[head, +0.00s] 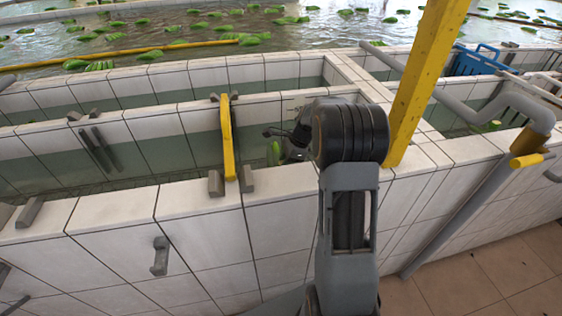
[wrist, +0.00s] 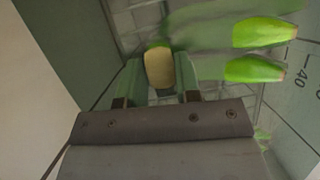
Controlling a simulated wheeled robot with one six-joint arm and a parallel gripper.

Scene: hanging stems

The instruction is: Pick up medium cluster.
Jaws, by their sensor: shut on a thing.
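In the wrist view, my gripper (wrist: 159,84) has two green fingers shut on a tan, blunt piece. The piece looks like the cut stem end of the medium cluster (wrist: 160,68). Two bright green fruits (wrist: 263,33) point right from a blurred green area beyond the fingers. They appear to belong to this cluster, but the join is unclear. In the head view, my arm reaches over the tiled wall into the tank, and a small green piece (head: 274,152) shows beside the wrist. The fingers are hidden there.
A yellow bar (head: 227,137) crosses the tank wall left of my arm. A yellow post (head: 424,80) stands close on the right, with grey pipes (head: 500,105) beyond. A blue crate (head: 478,60) sits at the back right. Green clusters float in the far pool.

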